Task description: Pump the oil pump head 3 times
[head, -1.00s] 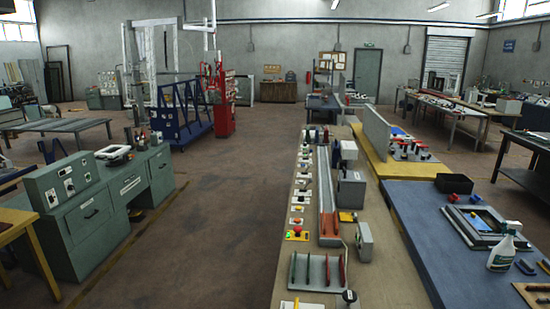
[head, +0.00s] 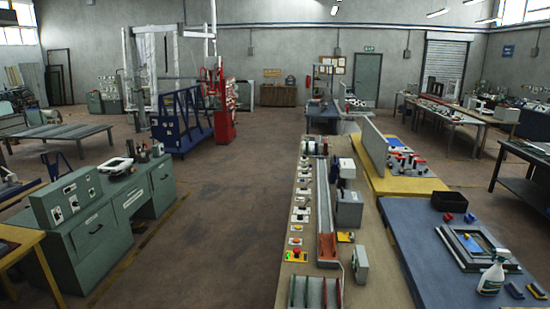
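I cannot make out an oil pump head for certain in the head view. Small upright dark items (head: 146,154), too small to tell, stand at the far end of the green console desk (head: 122,198) on the left. A white spray bottle (head: 493,275) with a trigger top stands on the blue table (head: 415,235) at the right. My gripper is not in view.
A long workbench (head: 380,281) with switches, a red button on a yellow box (head: 295,255), an orange channel (head: 327,245) and a tray of rods (head: 315,297) runs down the middle right. The floor (head: 225,190) between it and the console is clear.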

